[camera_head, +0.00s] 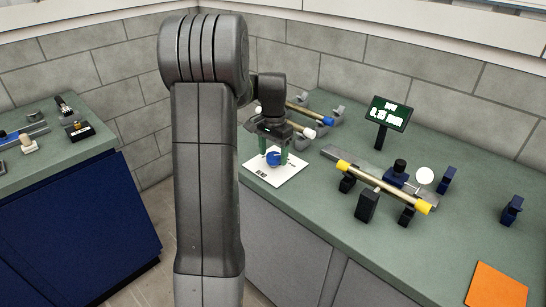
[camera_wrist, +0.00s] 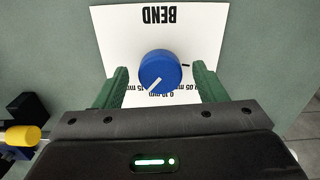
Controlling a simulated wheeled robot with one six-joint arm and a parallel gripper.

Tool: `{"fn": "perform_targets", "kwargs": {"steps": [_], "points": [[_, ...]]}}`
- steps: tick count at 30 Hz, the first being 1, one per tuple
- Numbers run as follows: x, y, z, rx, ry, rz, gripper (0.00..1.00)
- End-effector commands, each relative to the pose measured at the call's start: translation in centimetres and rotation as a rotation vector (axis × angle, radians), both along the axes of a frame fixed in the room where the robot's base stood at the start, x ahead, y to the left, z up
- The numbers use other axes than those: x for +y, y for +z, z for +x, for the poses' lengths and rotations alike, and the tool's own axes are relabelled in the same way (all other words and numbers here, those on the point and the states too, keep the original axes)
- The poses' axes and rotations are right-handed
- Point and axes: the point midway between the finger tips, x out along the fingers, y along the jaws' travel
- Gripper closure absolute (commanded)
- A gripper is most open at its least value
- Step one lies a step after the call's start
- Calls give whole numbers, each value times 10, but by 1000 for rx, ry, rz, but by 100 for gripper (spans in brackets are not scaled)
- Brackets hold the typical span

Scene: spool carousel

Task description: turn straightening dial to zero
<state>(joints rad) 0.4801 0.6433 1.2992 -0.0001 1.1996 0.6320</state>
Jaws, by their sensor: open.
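The straightening dial is a round blue knob (camera_wrist: 160,72) with a white pointer line, on a white card (camera_wrist: 205,28) printed "BEND" and several mm values. The pointer runs toward the lower left in the wrist view. A short black mark lies just right of the knob. My gripper (camera_wrist: 160,88) is open, with its green fingers on either side of the knob and gaps showing between. The knob also shows in the head view (camera_head: 273,158), below my gripper (camera_head: 274,152). Part of the printing is hidden behind the knob and fingers.
A brass rod with yellow ends (camera_head: 385,187) rests on dark supports right of the card. A small screen (camera_head: 389,113) stands behind it. An orange sheet (camera_head: 497,287) lies at the front right. Another rod (camera_head: 298,109) lies behind my gripper.

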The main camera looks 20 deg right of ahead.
Motion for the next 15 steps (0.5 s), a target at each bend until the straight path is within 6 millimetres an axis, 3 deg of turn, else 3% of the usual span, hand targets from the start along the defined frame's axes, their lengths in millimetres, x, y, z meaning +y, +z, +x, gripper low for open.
{"fn": "perform_targets", "kwargs": {"steps": [6, 15], "points": [[0, -17, 0, 0, 0, 0, 35], [0, -18, 0, 0, 0, -1, 37]]}}
